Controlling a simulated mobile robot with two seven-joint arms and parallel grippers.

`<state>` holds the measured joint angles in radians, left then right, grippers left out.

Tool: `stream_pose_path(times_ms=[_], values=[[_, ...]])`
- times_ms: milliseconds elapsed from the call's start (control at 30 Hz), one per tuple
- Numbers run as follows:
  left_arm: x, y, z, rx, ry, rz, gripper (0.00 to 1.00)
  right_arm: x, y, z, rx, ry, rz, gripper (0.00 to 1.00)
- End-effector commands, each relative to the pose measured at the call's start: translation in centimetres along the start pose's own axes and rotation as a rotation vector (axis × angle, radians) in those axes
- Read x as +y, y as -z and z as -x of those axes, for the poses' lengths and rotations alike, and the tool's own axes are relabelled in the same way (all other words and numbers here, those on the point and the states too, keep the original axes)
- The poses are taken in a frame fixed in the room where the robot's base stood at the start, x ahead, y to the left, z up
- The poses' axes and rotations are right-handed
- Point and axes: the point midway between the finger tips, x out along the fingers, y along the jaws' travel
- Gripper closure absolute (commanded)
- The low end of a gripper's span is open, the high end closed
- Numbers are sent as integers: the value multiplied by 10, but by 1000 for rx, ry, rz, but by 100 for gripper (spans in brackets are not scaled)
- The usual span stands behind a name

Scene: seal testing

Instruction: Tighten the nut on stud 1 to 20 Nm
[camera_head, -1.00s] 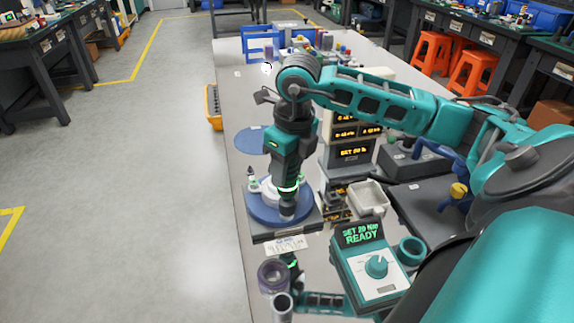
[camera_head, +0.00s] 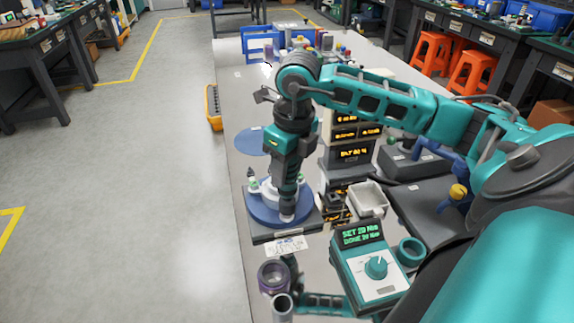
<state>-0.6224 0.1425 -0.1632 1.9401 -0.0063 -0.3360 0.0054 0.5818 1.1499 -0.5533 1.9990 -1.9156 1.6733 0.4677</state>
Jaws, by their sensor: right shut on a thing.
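My right gripper (camera_head: 291,128) comes in from the right and points down over the round blue fixture (camera_head: 264,212). It is shut on a teal and dark upright tool (camera_head: 285,168); its fingertips are hard to make out. The tool's lower end stands at the right front part of the fixture and hides the stud and nut under it. Another stud (camera_head: 252,174) shows at the fixture's left. The teal controller (camera_head: 366,268) in front reads "SET 20 Nm" and "DONE 20 Nm" in green. My left gripper is out of view.
A label card (camera_head: 286,246) lies before the fixture. A white bin (camera_head: 368,199) and a stack of displays (camera_head: 347,152) stand to its right. A teal ring holder (camera_head: 410,251) is beside the controller. A purple-rimmed cup (camera_head: 272,274) stands in front. The table's left edge is close.

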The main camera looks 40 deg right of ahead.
Motion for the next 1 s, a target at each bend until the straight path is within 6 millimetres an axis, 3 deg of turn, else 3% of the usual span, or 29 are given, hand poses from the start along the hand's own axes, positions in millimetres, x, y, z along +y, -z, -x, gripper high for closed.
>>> stream_pose_path(times_ms=[500,1000], values=[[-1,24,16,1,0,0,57,0,-6,41,-8,1,-1,100],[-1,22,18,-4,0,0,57,3,-7,42,-4,-5,46,100]])
